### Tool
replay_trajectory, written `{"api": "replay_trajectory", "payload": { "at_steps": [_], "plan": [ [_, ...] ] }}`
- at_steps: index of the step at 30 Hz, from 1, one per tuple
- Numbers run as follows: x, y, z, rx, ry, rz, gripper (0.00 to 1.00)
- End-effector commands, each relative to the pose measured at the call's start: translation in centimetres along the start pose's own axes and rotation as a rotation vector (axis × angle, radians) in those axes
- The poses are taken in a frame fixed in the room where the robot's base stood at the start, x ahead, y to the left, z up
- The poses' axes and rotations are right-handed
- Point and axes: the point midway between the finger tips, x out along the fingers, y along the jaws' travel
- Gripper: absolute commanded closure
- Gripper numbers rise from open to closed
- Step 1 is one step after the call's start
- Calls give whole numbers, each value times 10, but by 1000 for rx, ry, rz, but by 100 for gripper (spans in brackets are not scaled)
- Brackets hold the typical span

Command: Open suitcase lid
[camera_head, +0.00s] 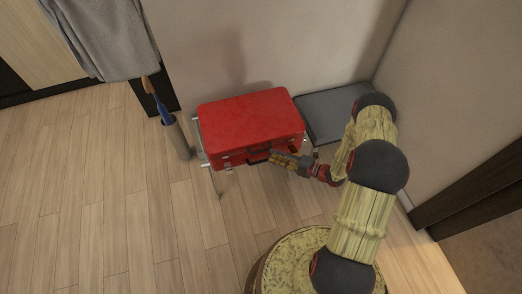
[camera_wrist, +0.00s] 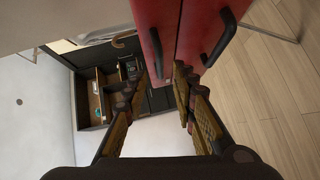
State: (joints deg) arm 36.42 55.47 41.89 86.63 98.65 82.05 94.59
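The red suitcase (camera_head: 250,115) lies flat with its lid down, on a thin metal-framed stand against the wall. A dark handle (camera_head: 259,157) and latches show on its front side. My gripper (camera_head: 279,157) is at the front, close to the right of that handle. In the wrist view the suitcase (camera_wrist: 192,22) fills the top middle, with a seam running along it and dark handle-like parts on both sides of the seam. My gripper (camera_wrist: 160,80) is open there, its fingertips apart near the suitcase edge. I cannot tell if a finger touches it.
A dark grey flat case or box (camera_head: 325,112) stands right of the suitcase. A grey cylinder holder (camera_head: 178,140) with a blue-handled item stands close on the left. A grey towel (camera_head: 103,35) hangs at top left. The wooden floor (camera_head: 150,225) in front is clear.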

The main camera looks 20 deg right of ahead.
Motion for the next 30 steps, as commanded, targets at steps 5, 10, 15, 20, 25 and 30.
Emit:
{"api": "replay_trajectory", "payload": {
  "at_steps": [5, 10, 15, 20, 25, 30],
  "plan": [
    [24, -2, -2, -2, 6, -1, 73],
    [50, -2, -2, -2, 6, -2, 73],
    [68, -1, -1, -3, 4, -1, 73],
    [74, -1, -1, -3, 3, -1, 73],
    [74, 0, -1, -3, 3, -1, 73],
    [74, 0, -1, -3, 2, -1, 80]
  ]
}}
